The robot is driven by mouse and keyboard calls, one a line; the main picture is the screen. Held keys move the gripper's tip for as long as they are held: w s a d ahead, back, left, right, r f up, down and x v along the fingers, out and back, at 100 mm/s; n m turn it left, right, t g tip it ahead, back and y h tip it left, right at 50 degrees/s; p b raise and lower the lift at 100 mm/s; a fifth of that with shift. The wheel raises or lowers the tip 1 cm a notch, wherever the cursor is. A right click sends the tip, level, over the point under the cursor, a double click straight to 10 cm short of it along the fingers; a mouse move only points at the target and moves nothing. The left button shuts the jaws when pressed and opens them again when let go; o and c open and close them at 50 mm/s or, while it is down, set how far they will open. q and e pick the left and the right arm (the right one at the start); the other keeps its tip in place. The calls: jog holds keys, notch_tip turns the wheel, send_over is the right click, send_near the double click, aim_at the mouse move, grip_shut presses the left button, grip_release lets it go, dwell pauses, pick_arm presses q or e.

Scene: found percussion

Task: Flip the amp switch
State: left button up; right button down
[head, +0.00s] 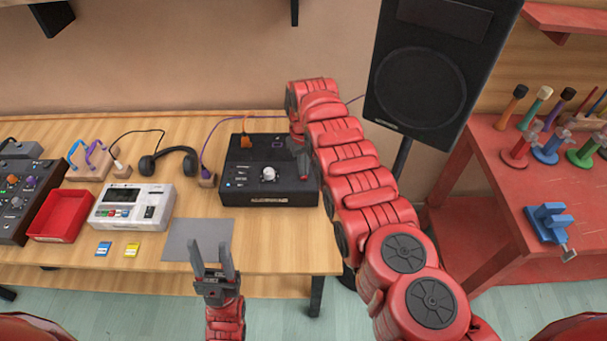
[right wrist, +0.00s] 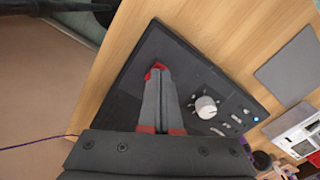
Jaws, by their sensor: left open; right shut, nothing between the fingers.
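The amp (head: 270,198) is a black box with a white knob, at the back right of the wooden table. It also shows in the right wrist view (right wrist: 140,85). My right gripper (head: 304,176) is shut and empty, fingers pointing down over the amp's right part. In the right wrist view its fingertips (right wrist: 158,72) are at a small red part (right wrist: 149,75), which may be the switch and is mostly hidden. I cannot tell whether they touch. A small blue light (right wrist: 256,118) shows on the amp. My left gripper (head: 211,255) is open and empty near the table's front edge.
A grey mat (head: 198,240), a white cassette device (head: 133,206), a red tray (head: 62,214) and headphones (head: 168,160) lie left of the amp. A tall black speaker (head: 425,75) stands behind my right arm. A red workbench (head: 490,195) is at the right.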

jog(key=shift+s+f+b, duration=0.1)
jog(key=shift+f+b, duration=0.6)
dwell(0.3)
jog(key=shift+r+p, duration=0.85)
jog(key=shift+p, duration=0.15)
notch_tip(320, 180, up, 3)
jog(key=p, duration=0.2)
jog(key=shift+p, duration=0.35)
jog(key=shift+r+p, duration=0.8)
jog(key=shift+r, duration=0.4)
jog(key=shift+f, duration=0.15)
